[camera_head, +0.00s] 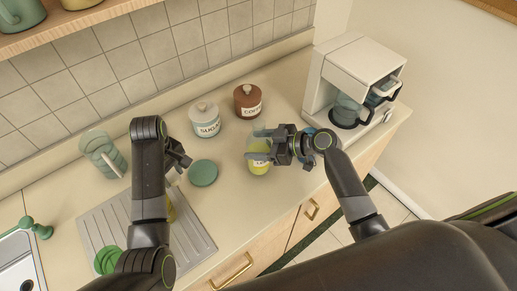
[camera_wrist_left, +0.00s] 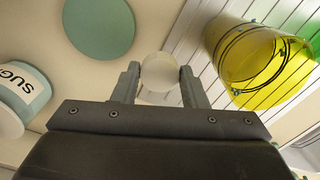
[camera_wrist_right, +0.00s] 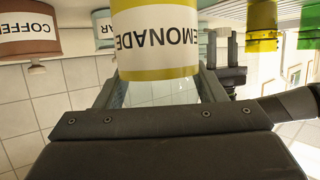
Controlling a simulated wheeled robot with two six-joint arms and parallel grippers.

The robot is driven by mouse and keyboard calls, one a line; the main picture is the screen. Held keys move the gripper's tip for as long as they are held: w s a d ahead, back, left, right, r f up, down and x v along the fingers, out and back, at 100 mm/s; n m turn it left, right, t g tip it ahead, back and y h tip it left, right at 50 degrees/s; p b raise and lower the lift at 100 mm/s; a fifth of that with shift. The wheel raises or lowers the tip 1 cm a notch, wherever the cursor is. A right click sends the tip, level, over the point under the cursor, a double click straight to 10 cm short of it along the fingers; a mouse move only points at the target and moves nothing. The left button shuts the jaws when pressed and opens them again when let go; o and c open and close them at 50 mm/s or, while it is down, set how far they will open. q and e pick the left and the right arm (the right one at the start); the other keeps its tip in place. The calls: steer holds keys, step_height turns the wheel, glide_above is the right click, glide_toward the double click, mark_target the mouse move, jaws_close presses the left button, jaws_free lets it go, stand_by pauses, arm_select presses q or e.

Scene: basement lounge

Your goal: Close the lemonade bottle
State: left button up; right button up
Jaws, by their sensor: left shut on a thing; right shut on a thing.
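The lemonade bottle (camera_head: 258,166), clear with a yellow-green body and a "LEMONADE" label, is upright at the counter's front in the head view. My right gripper (camera_head: 270,146) is shut on it; the right wrist view shows its label (camera_wrist_right: 155,38) upside down and the clear upper part (camera_wrist_right: 163,92) between the fingers. The bottle's mouth is not clearly visible. My left gripper (camera_head: 181,160) is left of the bottle, apart from it. In the left wrist view it is shut on a small round cream piece (camera_wrist_left: 160,72), which looks like a cap. My left arm hides that piece in the head view.
A sugar jar (camera_head: 205,119) and coffee jar (camera_head: 247,101) stand behind the bottle. A green disc (camera_head: 202,173) lies between the grippers. A yellow glass (camera_wrist_left: 241,52) is on the ribbed drainboard (camera_head: 95,232). A coffee maker (camera_head: 350,88) stands right; a green striped holder (camera_head: 103,152) stands left.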

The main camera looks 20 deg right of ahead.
arm_select(q)
steer(key=shift+f, duration=0.6)
arm_select(e)
steer(key=shift+w+f, duration=0.1)
steer(key=shift+f, duration=0.8)
steer(key=shift+r, duration=0.1)
arm_select(q)
steer(key=shift+f+b, duration=0.25)
steer(key=shift+b, duration=0.3)
arm_select(e)
steer(key=shift+f, duration=0.25)
steer(key=o, duration=1.5)
arm_select(q)
steer(key=shift+r, duration=0.15)
arm_select(e)
steer(key=shift+r, duration=0.15)
